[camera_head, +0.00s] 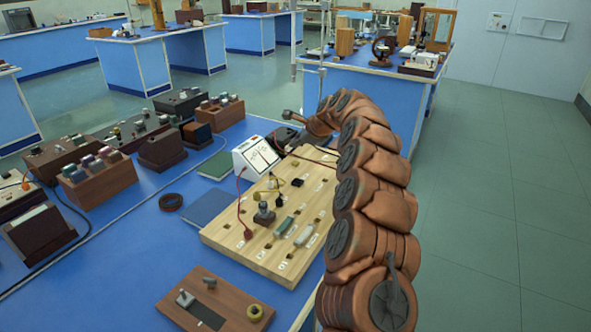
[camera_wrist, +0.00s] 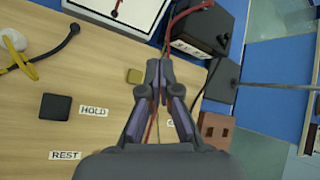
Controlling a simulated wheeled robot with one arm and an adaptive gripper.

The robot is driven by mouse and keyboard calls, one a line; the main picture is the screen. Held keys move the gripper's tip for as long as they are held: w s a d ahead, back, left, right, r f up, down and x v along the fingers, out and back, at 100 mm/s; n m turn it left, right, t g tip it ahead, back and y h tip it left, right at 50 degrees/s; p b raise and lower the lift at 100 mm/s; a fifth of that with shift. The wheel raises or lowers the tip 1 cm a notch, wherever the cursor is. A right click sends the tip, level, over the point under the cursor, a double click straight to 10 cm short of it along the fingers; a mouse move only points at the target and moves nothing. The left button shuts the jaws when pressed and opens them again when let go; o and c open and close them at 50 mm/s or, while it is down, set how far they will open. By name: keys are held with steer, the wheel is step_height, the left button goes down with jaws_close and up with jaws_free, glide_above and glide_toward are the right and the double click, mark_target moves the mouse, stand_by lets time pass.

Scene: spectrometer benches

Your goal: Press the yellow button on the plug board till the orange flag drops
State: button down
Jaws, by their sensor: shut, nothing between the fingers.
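The pale wooden plug board (camera_head: 222,238) lies on the blue bench, and its surface fills much of the wrist view (camera_wrist: 95,122). A small square yellow button (camera_wrist: 134,76) shows on the board just left of my fingertips. My gripper (camera_wrist: 160,66) is shut and empty, pointing at the board near the button; I cannot tell its height above it. I cannot pick out the orange flag with certainty; a reddish-brown block (camera_wrist: 213,131) stands right of the gripper.
A black square (camera_wrist: 56,106) sits beside the HOLD label (camera_wrist: 93,111). A white meter (camera_head: 255,157) and a dark box (camera_wrist: 198,32) stand beyond the board. Red and yellow leads cross nearby. A brown switch board (camera_head: 175,312) lies in front.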

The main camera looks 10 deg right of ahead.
mark_target(296, 163)
steer(key=shift+f+b, duration=0.45)
steer(key=shift+f, duration=1.5)
steer(key=shift+f+p, duration=0.3)
steer(key=shift+f, duration=0.6)
stand_by(0.6)
stand_by(0.4)
steer(key=shift+r+p, duration=0.9)
steer(key=shift+r+p, duration=2.1)
steer(key=shift+r, duration=0.45)
